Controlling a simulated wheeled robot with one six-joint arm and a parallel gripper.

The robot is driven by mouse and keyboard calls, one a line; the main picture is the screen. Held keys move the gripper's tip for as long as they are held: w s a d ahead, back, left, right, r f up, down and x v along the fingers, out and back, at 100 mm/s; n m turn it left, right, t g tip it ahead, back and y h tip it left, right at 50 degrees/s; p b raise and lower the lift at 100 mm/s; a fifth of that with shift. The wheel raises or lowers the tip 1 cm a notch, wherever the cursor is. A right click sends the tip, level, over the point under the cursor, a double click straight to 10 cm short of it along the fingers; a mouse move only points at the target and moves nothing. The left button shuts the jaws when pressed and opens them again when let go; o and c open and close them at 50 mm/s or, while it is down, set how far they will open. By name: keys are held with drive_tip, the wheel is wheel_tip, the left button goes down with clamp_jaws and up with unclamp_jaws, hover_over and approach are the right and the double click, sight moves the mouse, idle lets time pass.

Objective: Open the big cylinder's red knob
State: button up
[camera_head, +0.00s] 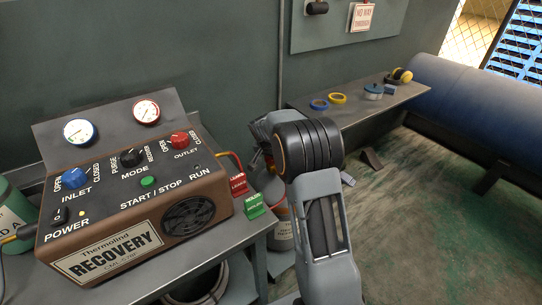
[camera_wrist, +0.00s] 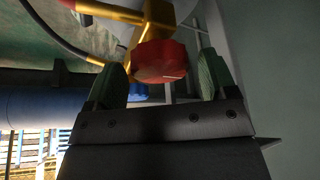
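The red knob (camera_wrist: 160,62) shows in the wrist view on a brass valve (camera_wrist: 155,22). My gripper (camera_wrist: 160,78) is open, with its two green-padded fingers on either side of the knob. A gap shows between each finger and the knob. A blue knob (camera_wrist: 138,90) is partly hidden behind the red one. In the head view a grey cylinder (camera_head: 283,232) stands behind my arm beside the bench. Its top and valve are mostly hidden by my arm, and my gripper is not clearly visible there.
The recovery machine (camera_head: 135,215) sits on a metal bench at left, with red and green tags (camera_head: 254,205) at its right. A shelf (camera_head: 365,110) holds tape rolls. A large blue tank (camera_head: 470,95) is at right. The floor right of my arm is mostly clear.

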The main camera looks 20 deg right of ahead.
drive_tip(key=c, duration=0.8)
